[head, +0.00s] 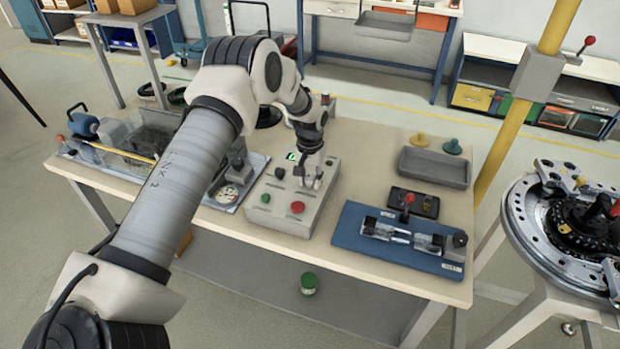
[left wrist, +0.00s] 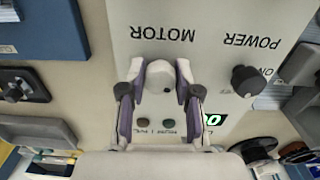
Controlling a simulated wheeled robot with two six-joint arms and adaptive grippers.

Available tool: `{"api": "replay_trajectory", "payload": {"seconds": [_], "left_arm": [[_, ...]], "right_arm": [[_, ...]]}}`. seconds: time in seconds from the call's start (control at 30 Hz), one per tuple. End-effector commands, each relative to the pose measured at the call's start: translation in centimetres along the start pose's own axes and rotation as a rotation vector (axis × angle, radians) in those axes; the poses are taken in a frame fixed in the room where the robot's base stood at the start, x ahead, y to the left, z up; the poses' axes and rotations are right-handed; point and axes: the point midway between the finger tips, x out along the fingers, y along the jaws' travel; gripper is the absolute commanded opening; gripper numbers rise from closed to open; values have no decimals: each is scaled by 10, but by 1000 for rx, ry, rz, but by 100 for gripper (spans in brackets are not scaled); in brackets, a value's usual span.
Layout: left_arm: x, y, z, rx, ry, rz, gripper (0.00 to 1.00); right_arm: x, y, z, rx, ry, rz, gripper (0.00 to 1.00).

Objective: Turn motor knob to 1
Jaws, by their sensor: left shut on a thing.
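The grey control box (head: 282,219) stands mid-table, its top panel also in the left wrist view (left wrist: 215,20). There the pale motor knob (left wrist: 160,76) lies beside the upside-down label MOTOR. My left gripper (head: 309,180) reaches down onto the box. In the left wrist view my left gripper (left wrist: 158,82) has a finger on each side of the motor knob and is shut on it. The knob's pointer mark is too unclear to read. A small display (left wrist: 212,119) shows green digits, apparently 0, partly covered by a finger. My right gripper is in neither view.
A black power knob (left wrist: 245,80) sits beside the motor knob. The box carries a green button (head: 265,198) and a red button (head: 297,207).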

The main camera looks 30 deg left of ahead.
Motion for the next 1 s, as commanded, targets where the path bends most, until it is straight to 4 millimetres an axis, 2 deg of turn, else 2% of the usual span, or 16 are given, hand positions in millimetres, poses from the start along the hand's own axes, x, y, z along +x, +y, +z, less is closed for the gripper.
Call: {"api": "replay_trajectory", "payload": {"seconds": [0.13,0.17,0.2,0.23,0.53,0.63,0.77,1.0], "left_arm": [[4,0,4,0,-11,-1,0],[4,0,4,0,-11,-1,39],[4,0,3,0,-10,-1,53],[3,0,3,1,-9,-1,58],[0,0,1,1,-2,0,58],[-9,0,0,1,0,1,58],[-36,0,0,2,2,1,58],[-95,0,0,1,-1,1,58]], "right_arm": [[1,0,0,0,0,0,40],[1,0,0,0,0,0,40],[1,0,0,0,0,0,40],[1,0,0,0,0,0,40],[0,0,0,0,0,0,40],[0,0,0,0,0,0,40],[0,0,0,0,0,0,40],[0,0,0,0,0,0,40]]}}
